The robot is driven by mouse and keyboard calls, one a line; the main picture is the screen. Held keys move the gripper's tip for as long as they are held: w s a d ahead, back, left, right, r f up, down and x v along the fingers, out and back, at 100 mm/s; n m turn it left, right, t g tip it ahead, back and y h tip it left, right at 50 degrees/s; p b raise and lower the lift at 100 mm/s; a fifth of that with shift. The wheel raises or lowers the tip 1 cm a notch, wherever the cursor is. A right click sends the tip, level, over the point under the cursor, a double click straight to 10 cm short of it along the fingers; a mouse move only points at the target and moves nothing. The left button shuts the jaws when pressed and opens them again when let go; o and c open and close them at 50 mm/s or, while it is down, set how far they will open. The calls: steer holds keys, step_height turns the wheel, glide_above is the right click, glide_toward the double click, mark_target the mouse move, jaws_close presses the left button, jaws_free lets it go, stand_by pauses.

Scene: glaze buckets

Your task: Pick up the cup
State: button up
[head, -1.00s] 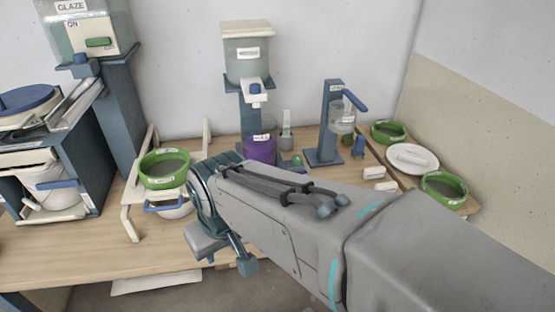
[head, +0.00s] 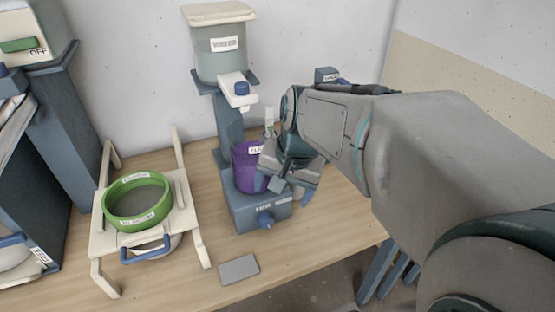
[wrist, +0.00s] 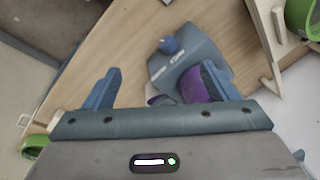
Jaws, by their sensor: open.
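The purple cup (head: 243,170), with a white label, stands upright on the blue-grey base of a dispenser (head: 262,212), below its spout. My gripper (head: 288,188) is at the cup's right side, and its hand covers part of the cup. In the wrist view my gripper (wrist: 160,70) has its two blue fingers wide apart. The purple cup (wrist: 193,87) shows there beside the right finger, partly hidden behind the finger and the gripper body. I cannot tell whether the finger touches it.
A green-rimmed bowl (head: 137,202) sits on a cream rack (head: 186,224) to the left. A grey flat block (head: 239,269) lies near the table's front edge. The dispenser's clear tank (head: 220,62) stands above the cup. Bare table (head: 325,215) lies to the right.

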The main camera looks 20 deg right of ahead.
steer(key=w+d+f+m+t+y+b, duration=0.1)
steer(key=w+d+f+m+y+b, duration=0.2)
steer(key=w+d+m, duration=0.55)
steer(key=w+d+f+m+t+b, duration=0.1)
steer(key=w+d+f+m+b, duration=0.2)
steer(key=w+d+f+m, duration=0.5)
steer(key=w+a+f+m, duration=0.1)
steer(key=f, duration=0.2)
steer(key=w+a+f+b, duration=0.1)
steer(key=f, duration=0.1)
steer(key=w+a+f+m, duration=0.1)
steer(key=f, duration=0.2)
steer(key=shift+a+f+m+b, duration=0.1)
steer(key=shift+f+m+b, duration=0.2)
steer(key=shift+m+b, duration=0.1)
steer(key=c, duration=0.9)
steer(key=shift+r+p, duration=0.2)
steer(key=shift+p, duration=0.15)
